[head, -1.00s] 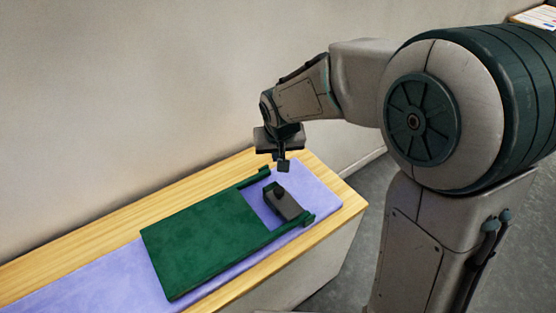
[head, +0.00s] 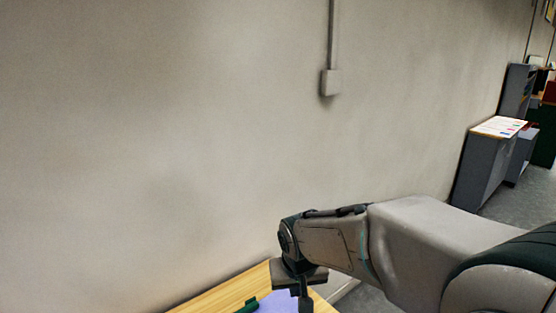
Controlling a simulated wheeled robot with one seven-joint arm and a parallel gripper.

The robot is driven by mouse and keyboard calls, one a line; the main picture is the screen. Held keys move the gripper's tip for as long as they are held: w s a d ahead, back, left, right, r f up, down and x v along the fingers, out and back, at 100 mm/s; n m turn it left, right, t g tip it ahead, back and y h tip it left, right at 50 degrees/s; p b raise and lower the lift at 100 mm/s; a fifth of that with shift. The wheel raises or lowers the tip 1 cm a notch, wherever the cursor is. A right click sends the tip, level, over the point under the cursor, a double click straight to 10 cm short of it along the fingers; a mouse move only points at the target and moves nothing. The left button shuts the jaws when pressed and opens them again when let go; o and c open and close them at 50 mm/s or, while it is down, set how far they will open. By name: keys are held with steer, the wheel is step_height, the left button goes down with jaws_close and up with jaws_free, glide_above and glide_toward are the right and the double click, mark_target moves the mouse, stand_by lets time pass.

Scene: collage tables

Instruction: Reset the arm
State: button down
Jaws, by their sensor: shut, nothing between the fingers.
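My gripper (head: 305,303) is at the bottom of the head view, pointing down over the right end of a wooden table (head: 225,292). It is shut and holds nothing. My arm reaches in from the lower right, bent at the wrist. Below and left of the gripper, a bit of a purple mat (head: 276,303) and the tip of a green object (head: 246,306) show at the bottom edge. Most of the table and what lies on it is out of view.
A pale wall (head: 180,130) fills most of the view, with a small wall box (head: 331,82) and conduit. Grey cabinets (head: 484,165) with papers (head: 499,126) on top stand at the far right. Grey floor shows beside them.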

steer(key=s+d+r+m+p, duration=0.1)
steer(key=s+d+r+p, duration=0.2)
steer(key=s+d+r, duration=0.3)
steer(key=s+d, duration=0.5)
steer(key=s, duration=0.4)
steer(key=shift+m+g+p, duration=0.4)
steer(key=shift+r, duration=0.1)
